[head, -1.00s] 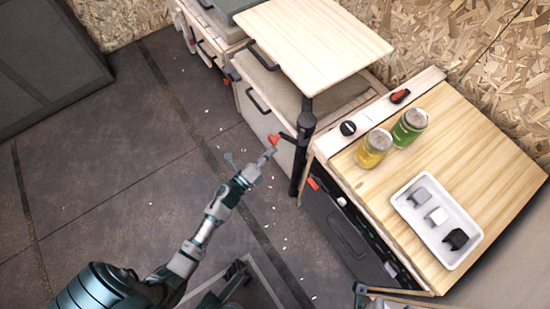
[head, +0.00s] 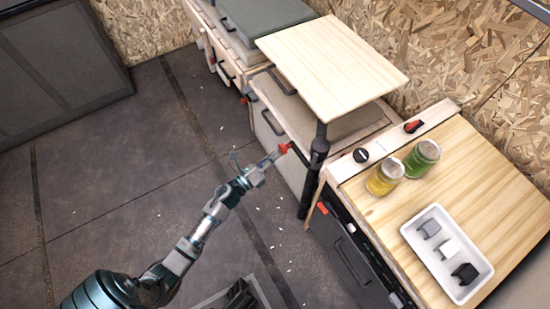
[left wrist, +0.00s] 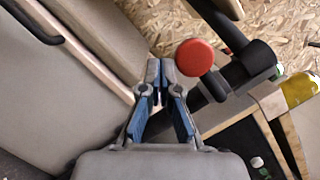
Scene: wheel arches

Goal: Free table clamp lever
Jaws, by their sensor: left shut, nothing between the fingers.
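The clamp lever has a red knob (head: 284,148), which shows large in the left wrist view (left wrist: 194,57). Its black clamp (head: 319,148) sits on the black post (head: 311,186) under a small wooden table top (head: 332,72). In the left wrist view the black clamp (left wrist: 252,62) runs right of the knob. My left gripper (head: 268,162) is shut and empty, just left of and below the knob in the head view. In the left wrist view its blue-padded fingertips (left wrist: 160,72) are close together, left of the knob. I cannot tell whether they touch it. My right gripper does not show.
A wooden counter (head: 480,180) on the right bears a yellow jar (head: 384,178), a green jar (head: 422,159) and a white tray (head: 412,234) with small blocks. Cabinets with black handles (head: 272,122) stand behind the post. The dark floor (head: 110,190) at left is clear.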

